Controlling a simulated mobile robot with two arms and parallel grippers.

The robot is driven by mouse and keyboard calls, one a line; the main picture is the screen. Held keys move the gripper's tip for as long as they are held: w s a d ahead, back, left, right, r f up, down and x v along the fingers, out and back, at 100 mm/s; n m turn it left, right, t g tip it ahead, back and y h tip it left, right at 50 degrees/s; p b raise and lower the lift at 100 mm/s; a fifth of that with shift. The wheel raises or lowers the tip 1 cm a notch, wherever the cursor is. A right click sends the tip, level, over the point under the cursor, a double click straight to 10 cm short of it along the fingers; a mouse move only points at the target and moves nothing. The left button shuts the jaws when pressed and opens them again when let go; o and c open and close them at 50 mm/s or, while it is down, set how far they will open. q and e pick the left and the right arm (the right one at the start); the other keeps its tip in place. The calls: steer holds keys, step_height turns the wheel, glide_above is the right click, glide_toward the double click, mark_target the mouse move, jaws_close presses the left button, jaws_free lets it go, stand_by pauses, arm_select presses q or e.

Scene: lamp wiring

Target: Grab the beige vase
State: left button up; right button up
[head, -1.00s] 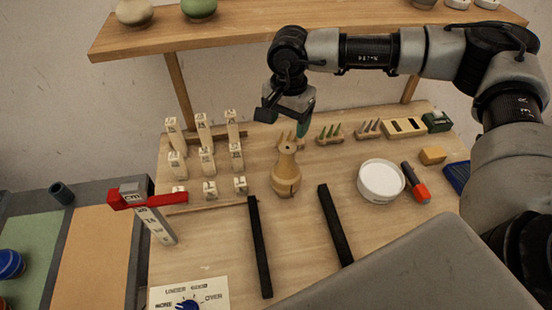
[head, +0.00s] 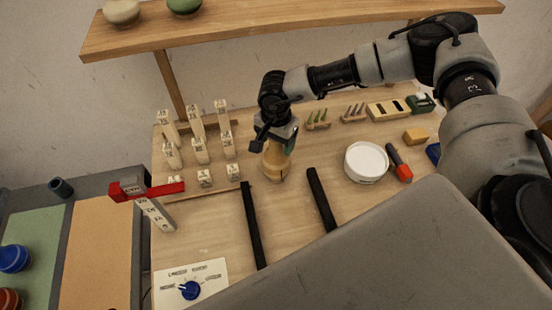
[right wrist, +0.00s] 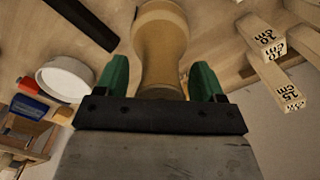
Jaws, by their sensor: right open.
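The beige vase (head: 275,166) is a tan, wood-like vase with a rounded base and narrower neck, standing upright on the wooden table. My right gripper (head: 273,140) is at its upper part and hides its neck and top in the head view. In the right wrist view the vase (right wrist: 160,45) lies between the two green fingers of my right gripper (right wrist: 161,75). The fingers are apart, one on each side of the neck, with a gap on both sides. My left gripper is not in view.
Several marked blocks (head: 200,150) stand just left of the vase. Two black bars (head: 321,198) lie in front, with bare table between them. A white round tub (head: 366,162) and a red-and-black tool (head: 399,164) are to the right. A shelf (head: 290,28) with two pots runs behind.

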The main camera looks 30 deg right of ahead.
jaws_close()
stand_by(0.3)
steer(key=shift+r, duration=0.15)
